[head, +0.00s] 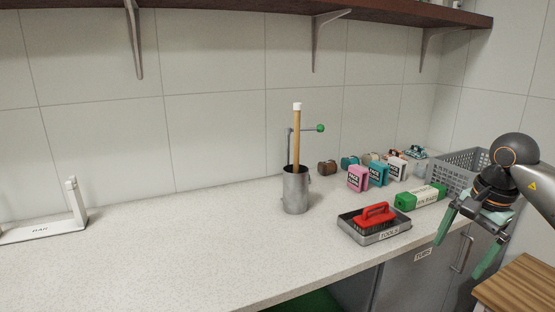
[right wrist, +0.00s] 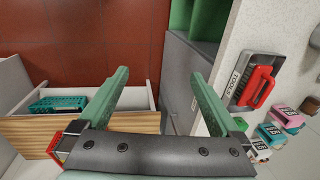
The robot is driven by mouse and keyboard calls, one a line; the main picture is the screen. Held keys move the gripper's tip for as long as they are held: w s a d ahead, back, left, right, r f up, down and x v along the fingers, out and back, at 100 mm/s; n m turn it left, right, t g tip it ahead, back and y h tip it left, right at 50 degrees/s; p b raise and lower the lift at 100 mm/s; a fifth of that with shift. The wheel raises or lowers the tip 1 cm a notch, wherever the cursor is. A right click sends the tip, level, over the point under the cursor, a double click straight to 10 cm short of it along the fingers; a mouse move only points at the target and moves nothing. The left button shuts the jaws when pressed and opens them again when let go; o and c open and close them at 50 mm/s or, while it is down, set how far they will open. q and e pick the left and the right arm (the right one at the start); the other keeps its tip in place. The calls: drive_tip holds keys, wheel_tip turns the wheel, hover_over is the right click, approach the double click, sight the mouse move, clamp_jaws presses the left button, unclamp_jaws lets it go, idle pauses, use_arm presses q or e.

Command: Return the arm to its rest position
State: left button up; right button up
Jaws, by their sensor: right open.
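My right gripper (head: 462,246) is at the right of the head view, in front of the counter's right end. Its two green fingers are spread apart and point downward. In the right wrist view the same fingers (right wrist: 165,95) are wide apart with nothing between them; floor and a grey cabinet side lie beyond. My right arm comes in from the right edge of the head view. My left gripper and left arm are not in view.
The stone counter (head: 200,245) holds a metal canister (head: 296,192), a tools tray (head: 362,232) with a red-handled brush (head: 376,214), a green box (head: 420,196), several small packs and a grey crate (head: 452,170). A wooden surface (head: 520,285) is at lower right. The counter's middle is clear.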

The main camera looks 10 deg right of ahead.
drive_tip(key=w+a+f+m+y+p, duration=0.1)
drive_tip(key=a+f+y, duration=0.3)
drive_tip(key=a, duration=0.5)
drive_tip(key=w+a+f+y, duration=0.1)
drive_tip(key=a+f+y, duration=0.25)
drive_tip(key=a, duration=0.55)
drive_tip(key=s+a+r+m+t+y+p, duration=0.1)
drive_tip(key=a+m+t+y, duration=0.2)
drive_tip(key=a+m+y, duration=0.35)
drive_tip(key=s+a+m+t+y+p, duration=0.15)
drive_tip(key=a+m+y, duration=0.25)
drive_tip(key=a+m, duration=0.5)
drive_tip(key=s+d+f+m+t+h+p, duration=0.1)
drive_tip(key=d+f+m+t+h, duration=0.3)
drive_tip(key=m, duration=0.8)
drive_tip(key=d+f+m+t+h, duration=0.1)
drive_tip(key=f+m+t+h, duration=0.5)
drive_tip(key=m, duration=0.6)
use_arm(q)
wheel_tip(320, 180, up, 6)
drive_tip(key=p, duration=0.1)
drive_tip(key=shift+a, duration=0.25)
use_arm(e)
drive_tip(key=s+d+f+m+g+h, duration=0.3)
drive_tip(key=s+f+m+g+h, duration=0.3)
drive_tip(key=s+f+m, duration=0.8)
wheel_tip(320, 180, down, 2)
drive_tip(key=shift+s+d+g, duration=0.2)
drive_tip(key=shift+s+g, duration=0.15)
drive_tip(key=shift+s, duration=0.55)
